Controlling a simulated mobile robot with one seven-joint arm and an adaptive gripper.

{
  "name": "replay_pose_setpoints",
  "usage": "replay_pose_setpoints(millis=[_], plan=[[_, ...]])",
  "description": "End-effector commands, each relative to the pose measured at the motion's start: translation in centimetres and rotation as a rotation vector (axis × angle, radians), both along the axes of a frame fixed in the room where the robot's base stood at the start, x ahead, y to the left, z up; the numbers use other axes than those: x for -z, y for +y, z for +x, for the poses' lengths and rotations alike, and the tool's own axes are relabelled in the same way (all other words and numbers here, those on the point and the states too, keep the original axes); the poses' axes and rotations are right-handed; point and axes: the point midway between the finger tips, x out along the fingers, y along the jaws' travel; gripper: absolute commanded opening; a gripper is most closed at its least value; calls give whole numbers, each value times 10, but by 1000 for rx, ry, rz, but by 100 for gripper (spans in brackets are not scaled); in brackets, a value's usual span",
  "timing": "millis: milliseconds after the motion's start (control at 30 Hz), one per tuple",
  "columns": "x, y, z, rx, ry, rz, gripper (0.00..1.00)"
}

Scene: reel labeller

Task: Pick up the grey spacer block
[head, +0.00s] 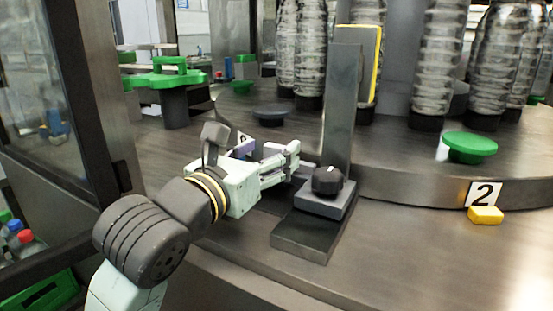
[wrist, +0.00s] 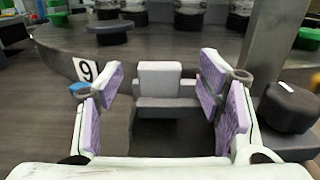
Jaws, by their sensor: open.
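My gripper (head: 273,157) reaches out over the grey metal deck in the head view. In the wrist view its purple-padded fingers (wrist: 163,88) are spread wide with nothing gripped. A light grey block (wrist: 160,78) shows in the gap between the fingertips, clear of both pads. It appears just above or behind a darker grey ledge (wrist: 165,104); I cannot tell whether it rests on it. In the head view my gripper hides most of that spot, so I cannot clearly make the block out there.
A black knob (head: 327,182) on a grey base and an upright post (head: 341,110) stand close right of my gripper. A dark disc (head: 272,115) lies behind. A yellow block (head: 485,215) and green knob (head: 469,147) are farther right. Bottles stand at the back.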

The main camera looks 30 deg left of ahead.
Motion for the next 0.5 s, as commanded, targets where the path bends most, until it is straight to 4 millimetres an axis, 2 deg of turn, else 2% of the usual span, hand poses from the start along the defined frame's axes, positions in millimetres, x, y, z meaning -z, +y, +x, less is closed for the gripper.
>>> replay_pose_setpoints(millis=[100, 200, 467, 500], plan=[[-3, 1, 18, 3, 1, -2, 61], [-2, 2, 26, 1, 0, -1, 61], [0, 2, 28, 0, 0, 0, 61], [0, 2, 28, 0, 0, 0, 58]])
